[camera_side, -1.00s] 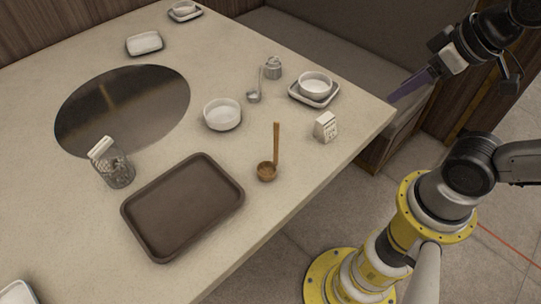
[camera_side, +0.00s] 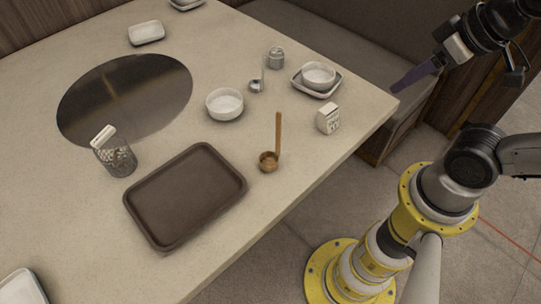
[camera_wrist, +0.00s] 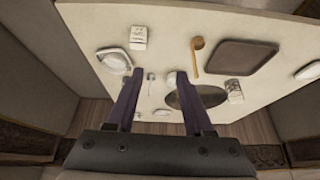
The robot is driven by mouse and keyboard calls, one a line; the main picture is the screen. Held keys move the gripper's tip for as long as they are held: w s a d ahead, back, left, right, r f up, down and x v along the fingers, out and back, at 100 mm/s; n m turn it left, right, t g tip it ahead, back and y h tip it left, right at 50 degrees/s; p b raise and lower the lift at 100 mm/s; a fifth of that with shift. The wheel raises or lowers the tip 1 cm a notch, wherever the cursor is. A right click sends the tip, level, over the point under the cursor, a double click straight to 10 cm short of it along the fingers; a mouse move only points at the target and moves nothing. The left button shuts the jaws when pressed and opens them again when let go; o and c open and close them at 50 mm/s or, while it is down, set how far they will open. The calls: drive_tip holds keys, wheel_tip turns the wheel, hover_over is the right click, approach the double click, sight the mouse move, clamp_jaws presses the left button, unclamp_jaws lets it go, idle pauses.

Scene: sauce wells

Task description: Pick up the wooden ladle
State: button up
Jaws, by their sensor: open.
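The wooden ladle also shows in the wrist view (camera_wrist: 196,58), near the top, beyond my fingers. My gripper (camera_side: 395,98) is at the upper right in the side view, near the table's right corner and well apart from the ladle. In the wrist view my gripper (camera_wrist: 155,76) has its two dark purple fingers spread, with nothing held between them.
The brown tray (camera_side: 187,195) lies left of the ladle. A small white carton (camera_side: 328,119), a white bowl (camera_side: 224,104), a metal ladle (camera_side: 257,85) and a stacked bowl on a dish (camera_side: 317,78) stand around it. The table (camera_side: 225,255) is bare in front.

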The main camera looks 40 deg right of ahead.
drive_tip(key=w+a+r+m+g, duration=0.1)
drive_tip(key=w+r+m, duration=0.1)
drive_tip(key=w+m, duration=0.4)
drive_tip(key=w+a+r+m+g, duration=0.15)
drive_tip(key=w+m, duration=0.25)
drive_tip(key=m, duration=0.5)
drive_tip(key=w+a+f+m+g, duration=0.1)
drive_tip(key=w+a+f+m, duration=0.3)
drive_tip(key=w, duration=0.4)
drive_tip(key=shift+w+a+f+n+g, duration=0.3)
drive_tip(key=shift+a+f, duration=0.6)
drive_tip(key=shift+f, duration=2.4)
drive_tip(key=shift+w+a+f+n+g, duration=0.15)
drive_tip(key=shift+w+a+f+g, duration=0.55)
drive_tip(key=shift+f, duration=2.6)
drive_tip(key=shift+w+a+f+n+g, duration=0.2)
drive_tip(key=shift+a+f, duration=0.95)
drive_tip(key=shift+f, duration=2.15)
drive_tip(key=shift+s, duration=0.1)
clamp_jaws()
